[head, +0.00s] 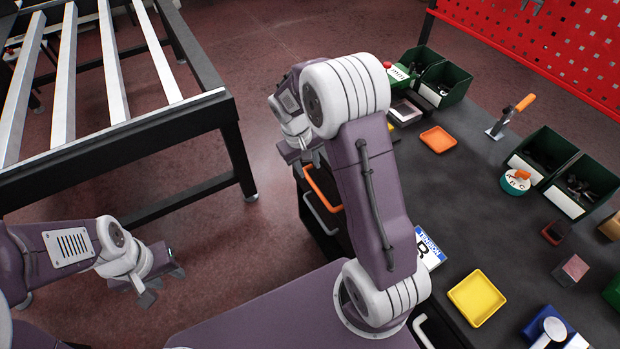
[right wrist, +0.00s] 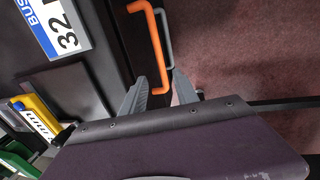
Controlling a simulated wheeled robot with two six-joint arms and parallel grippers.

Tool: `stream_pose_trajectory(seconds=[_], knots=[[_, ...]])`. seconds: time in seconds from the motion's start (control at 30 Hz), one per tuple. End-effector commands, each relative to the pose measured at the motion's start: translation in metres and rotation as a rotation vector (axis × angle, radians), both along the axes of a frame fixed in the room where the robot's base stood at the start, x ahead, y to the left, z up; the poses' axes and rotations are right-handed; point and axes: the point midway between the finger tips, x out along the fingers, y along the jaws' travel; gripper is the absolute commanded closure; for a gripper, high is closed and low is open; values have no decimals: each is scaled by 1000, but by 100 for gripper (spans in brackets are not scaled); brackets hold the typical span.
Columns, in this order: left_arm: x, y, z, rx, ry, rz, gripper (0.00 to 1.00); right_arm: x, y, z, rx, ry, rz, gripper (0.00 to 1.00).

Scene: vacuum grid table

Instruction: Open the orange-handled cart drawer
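The orange drawer handle (head: 322,190) is on the dark cart's left side in the head view, partly hidden by my right arm. It also shows in the right wrist view (right wrist: 157,45), standing off a dark drawer front that looks closed. My right gripper (right wrist: 160,92) is open. The handle's lower end shows between its two fingers, but I cannot tell whether they touch it. The right gripper also shows in the head view (head: 301,158). My left gripper (head: 160,284) is open and empty over the floor at the lower left.
A grey handle (head: 321,217) lies beside the orange one. A slatted frame table (head: 110,150) stands left. Open floor lies between.

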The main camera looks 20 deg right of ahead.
Motion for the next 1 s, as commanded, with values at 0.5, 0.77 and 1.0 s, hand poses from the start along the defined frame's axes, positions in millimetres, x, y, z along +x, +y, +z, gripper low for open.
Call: stream_pose_trajectory(seconds=[0.5,0.77,1.0], knots=[[0,0,-10,0,0,0,64,1,-15,-79,1,2,1,64],[0,0,-10,0,0,0,64,1,-15,-79,1,1,1,75],[0,0,-10,0,0,0,64,1,-15,-79,1,1,1,100]])
